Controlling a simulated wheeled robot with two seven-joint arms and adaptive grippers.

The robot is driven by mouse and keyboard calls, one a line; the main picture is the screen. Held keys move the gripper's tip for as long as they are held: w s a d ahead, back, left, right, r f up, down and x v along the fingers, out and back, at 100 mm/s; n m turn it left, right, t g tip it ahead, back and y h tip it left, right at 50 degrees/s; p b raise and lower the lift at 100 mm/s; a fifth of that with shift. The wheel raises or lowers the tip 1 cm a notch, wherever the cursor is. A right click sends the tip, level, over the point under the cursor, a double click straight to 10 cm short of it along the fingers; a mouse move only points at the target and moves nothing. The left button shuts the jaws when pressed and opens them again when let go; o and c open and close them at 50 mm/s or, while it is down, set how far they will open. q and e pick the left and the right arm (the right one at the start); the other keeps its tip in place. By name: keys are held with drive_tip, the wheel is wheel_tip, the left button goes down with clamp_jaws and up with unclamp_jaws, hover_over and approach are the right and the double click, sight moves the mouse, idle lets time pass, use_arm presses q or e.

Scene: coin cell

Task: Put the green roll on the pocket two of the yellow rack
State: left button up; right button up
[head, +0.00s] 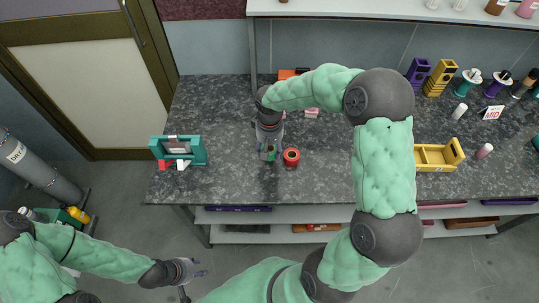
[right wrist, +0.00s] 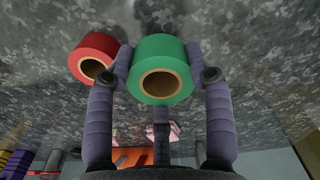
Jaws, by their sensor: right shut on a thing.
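The green roll (right wrist: 160,50) sits between the fingers of my right gripper (right wrist: 162,75), which is shut on it; its brown core faces the right wrist camera. In the head view my right gripper (head: 269,150) points down over the table, left of the red roll, and mostly hides the green roll. I cannot tell whether the roll touches the table. The yellow rack (head: 440,156) lies near the table's front edge, well to the right, beyond my right arm; its front carries a small label. My left gripper (head: 194,272) is open and empty, in front of the table.
A red roll (head: 291,156) stands close beside my right gripper; it also shows in the right wrist view (right wrist: 90,48). A teal frame (head: 200,151) stands at the left. Purple (head: 418,72) and yellow (head: 440,77) holders, spools and small bottles occupy the back right.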

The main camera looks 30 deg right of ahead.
drive_tip(key=shift+w+d+f+b, duration=0.15)
drive_tip(key=shift+f+b, duration=0.15)
drive_tip(key=shift+f, duration=0.65)
drive_tip(key=shift+w+f+b, duration=0.1)
drive_tip(key=shift+f+b, duration=0.2)
drive_tip(key=shift+f, duration=0.65)
drive_tip(key=shift+f, duration=0.15)
drive_tip(key=o, duration=1.2)
drive_tip(key=shift+c, duration=0.2)
